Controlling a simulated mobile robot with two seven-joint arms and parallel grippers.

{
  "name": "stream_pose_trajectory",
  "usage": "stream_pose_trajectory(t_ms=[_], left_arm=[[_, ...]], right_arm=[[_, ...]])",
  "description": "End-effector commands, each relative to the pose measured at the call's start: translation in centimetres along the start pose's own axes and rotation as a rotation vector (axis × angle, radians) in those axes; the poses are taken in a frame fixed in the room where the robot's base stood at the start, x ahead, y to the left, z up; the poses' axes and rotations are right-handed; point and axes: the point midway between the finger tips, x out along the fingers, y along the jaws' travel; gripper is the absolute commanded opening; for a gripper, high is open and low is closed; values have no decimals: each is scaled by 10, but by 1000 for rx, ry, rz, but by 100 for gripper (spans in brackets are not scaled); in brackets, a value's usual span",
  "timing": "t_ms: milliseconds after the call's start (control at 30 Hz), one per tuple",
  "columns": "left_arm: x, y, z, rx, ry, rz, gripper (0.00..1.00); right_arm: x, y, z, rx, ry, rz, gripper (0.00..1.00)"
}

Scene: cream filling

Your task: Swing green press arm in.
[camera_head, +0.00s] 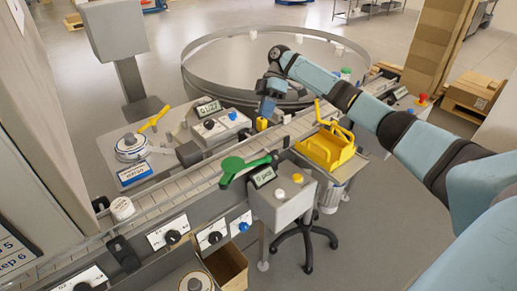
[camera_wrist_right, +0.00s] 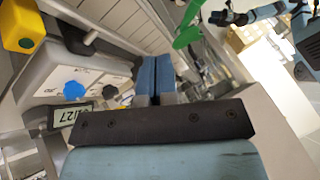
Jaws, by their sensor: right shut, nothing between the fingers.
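The green press arm (camera_head: 243,166) lies over the near edge of the conveyor, left of the small display box. Part of it also shows in the wrist view (camera_wrist_right: 187,26), at the top, right of the fingers. My right gripper (camera_head: 266,108) hangs over the machine's far side, beyond and right of the green arm. Its blue fingers (camera_wrist_right: 153,62) are shut with nothing between them, and apart from the green arm. My left gripper is not in view.
A conveyor (camera_head: 180,191) runs diagonally, with a white jar (camera_head: 122,208) at its left end. A yellow bin (camera_head: 325,149) stands to the right. A grey dial box (camera_head: 220,125) and a yellow block (camera_wrist_right: 24,26) are close to my right gripper. A round table (camera_head: 200,90) stands behind.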

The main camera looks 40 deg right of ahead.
Motion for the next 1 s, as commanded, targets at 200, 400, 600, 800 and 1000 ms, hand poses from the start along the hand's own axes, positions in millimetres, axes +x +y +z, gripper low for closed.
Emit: stream_pose_trajectory(t_ms=[200,400,600,800,1000], left_arm=[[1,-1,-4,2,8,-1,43],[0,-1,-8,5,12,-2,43],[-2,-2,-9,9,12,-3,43],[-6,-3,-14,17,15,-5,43],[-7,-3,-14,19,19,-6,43]], right_arm=[[16,0,0,0,-3,-2,0],[57,-1,0,0,-2,-4,0],[98,-1,0,0,-1,-2,0],[111,-26,0,0,-2,0,0],[118,-36,-1,0,-1,0,0]])
